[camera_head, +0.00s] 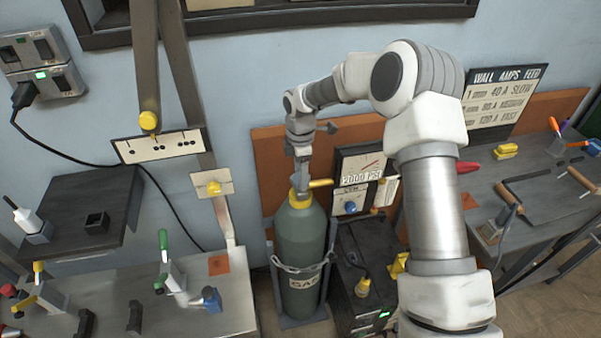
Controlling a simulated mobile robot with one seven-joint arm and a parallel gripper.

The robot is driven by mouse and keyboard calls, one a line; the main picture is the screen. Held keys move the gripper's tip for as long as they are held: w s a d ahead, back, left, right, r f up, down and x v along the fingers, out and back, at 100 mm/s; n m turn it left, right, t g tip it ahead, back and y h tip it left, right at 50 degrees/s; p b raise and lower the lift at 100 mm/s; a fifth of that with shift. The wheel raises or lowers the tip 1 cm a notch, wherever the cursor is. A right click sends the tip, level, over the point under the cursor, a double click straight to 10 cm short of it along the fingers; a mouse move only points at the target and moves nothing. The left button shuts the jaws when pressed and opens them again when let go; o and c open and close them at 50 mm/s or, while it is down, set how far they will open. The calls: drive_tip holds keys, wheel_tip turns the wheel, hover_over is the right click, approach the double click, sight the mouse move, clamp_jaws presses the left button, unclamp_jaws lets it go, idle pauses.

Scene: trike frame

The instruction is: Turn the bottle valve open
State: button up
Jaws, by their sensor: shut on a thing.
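The gas bottle (301,246) is a grey-green cylinder standing upright against the wall, held by a chain in a rack, with a "GAS" label. My gripper (300,189) points down onto the top of the bottle and is shut on the valve there. The gripper and arm hide most of the valve, so its turn angle cannot be told.
A gauge panel (351,204) reading "2000 PSI" stands right of the bottle, above a dark machine (352,270). A left bench (222,304) holds clamps. A right bench (546,205) holds tools. My arm crosses in front of the gauge area.

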idle(0.4)
drive_tip(key=o, duration=1.3)
drive_tip(key=shift+o, duration=0.2)
drive_tip(key=shift+r, duration=0.1)
wheel_tip(320, 180, up, 17)
drive_tip(key=shift+r, duration=0.15)
